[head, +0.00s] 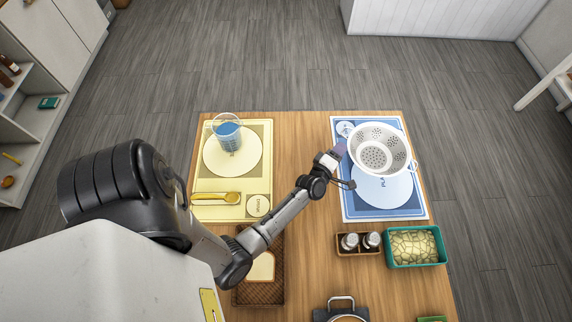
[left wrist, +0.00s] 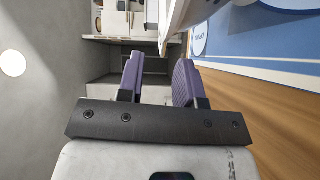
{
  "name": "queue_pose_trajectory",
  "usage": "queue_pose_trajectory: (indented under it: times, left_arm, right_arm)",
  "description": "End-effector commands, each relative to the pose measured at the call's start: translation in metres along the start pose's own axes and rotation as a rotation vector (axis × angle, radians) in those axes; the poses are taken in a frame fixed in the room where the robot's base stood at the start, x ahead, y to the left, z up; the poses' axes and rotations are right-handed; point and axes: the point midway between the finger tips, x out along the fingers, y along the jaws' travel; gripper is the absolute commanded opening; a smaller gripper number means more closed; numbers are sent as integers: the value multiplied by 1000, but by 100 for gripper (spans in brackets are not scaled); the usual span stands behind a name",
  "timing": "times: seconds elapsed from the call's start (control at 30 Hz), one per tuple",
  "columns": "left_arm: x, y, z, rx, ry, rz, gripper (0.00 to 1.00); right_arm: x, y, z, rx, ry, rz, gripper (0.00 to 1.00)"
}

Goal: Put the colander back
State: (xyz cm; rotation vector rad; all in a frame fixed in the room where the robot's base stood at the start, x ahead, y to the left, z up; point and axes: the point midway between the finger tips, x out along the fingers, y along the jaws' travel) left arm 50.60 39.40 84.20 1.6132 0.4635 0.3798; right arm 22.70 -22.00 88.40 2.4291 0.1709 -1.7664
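A white colander (head: 377,152) with rows of holes is at the blue placemat (head: 352,203) on the right side of the table. It covers part of the mat's white plate circle; I cannot tell whether it rests flat. My left gripper (head: 345,167) is just left of the colander, over the mat's left edge. In the left wrist view its two purple fingers (left wrist: 158,82) stand apart with nothing clearly between them. A white surface (left wrist: 183,22), possibly the colander, is beyond the fingertips. The blue mat also shows there (left wrist: 250,38). My right gripper is not in view.
A yellow placemat (head: 262,133) holds a glass of blue liquid (head: 228,134) and a yellow spoon (head: 218,198). Shakers (head: 350,241), a green-rimmed bin (head: 415,263), a bread basket (head: 258,294) and a pan (head: 343,316) stand nearer. My left arm crosses the table's middle.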

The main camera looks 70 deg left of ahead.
Motion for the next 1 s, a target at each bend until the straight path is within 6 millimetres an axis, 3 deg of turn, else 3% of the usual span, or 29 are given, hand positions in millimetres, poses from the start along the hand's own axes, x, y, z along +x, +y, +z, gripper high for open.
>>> queue_pose_trajectory:
  times: [0.17,0.27,0.4,0.6,0.7,0.83,1.0]
  left_arm:
    - [-36,12,26,376,-307,-87,33]
    - [-77,13,43,651,-521,-151,33]
    - [-147,11,53,1015,-805,-235,33]
    - [-245,16,41,1414,-1140,-329,33]
    - [-281,21,29,1543,-1263,-363,33]
    - [-313,28,16,1646,-1374,-396,33]
    - [-331,33,8,1700,-1437,-414,33]
  right_arm:
    - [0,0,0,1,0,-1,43]
    - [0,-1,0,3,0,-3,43]
    - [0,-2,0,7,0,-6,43]
    - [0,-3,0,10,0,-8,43]
    - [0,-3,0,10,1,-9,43]
    - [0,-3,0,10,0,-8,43]
    - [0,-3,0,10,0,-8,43]
